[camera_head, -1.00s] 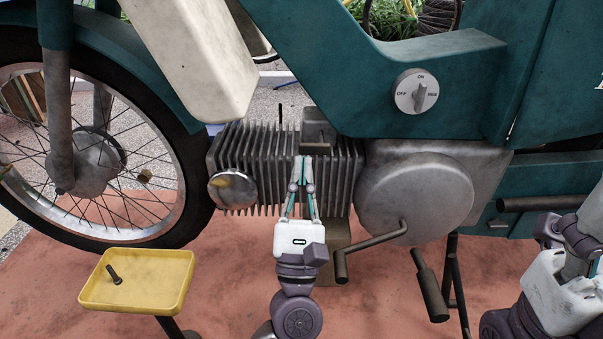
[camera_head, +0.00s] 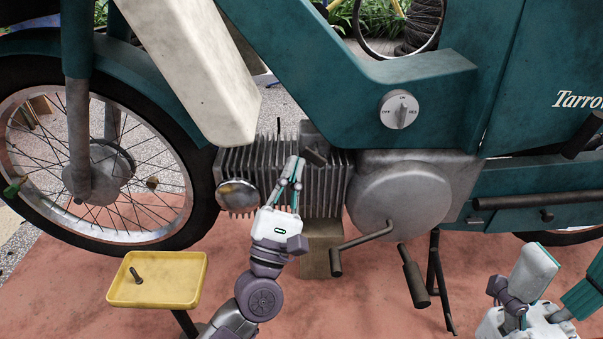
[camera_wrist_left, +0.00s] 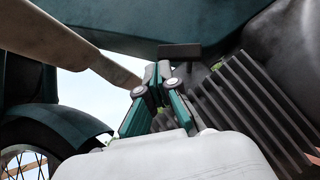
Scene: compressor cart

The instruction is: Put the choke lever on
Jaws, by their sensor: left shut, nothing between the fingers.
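The choke lever (camera_head: 316,157) seems to be the short dark bar on the grey block (camera_head: 311,132) above the finned engine cylinder. It slants down to the right in the head view. In the left wrist view a dark flat-topped bar (camera_wrist_left: 180,50) just beyond the fingers looks like the same part. My left gripper (camera_head: 296,160) is shut and empty, its tips just left of the bar; I cannot tell whether they touch it. Its fingers also show in the left wrist view (camera_wrist_left: 160,75). My right gripper (camera_head: 566,275) is at the lower right, fingers apart, partly cut off.
Cooling fins (camera_head: 325,190) lie close behind the left fingers. A pale leg shield (camera_head: 190,65) hangs above left. A yellow tray (camera_head: 130,297) with a small dark pin stands lower left. A marked rotary knob (camera_head: 400,110) is on the green frame. Pedals are below right.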

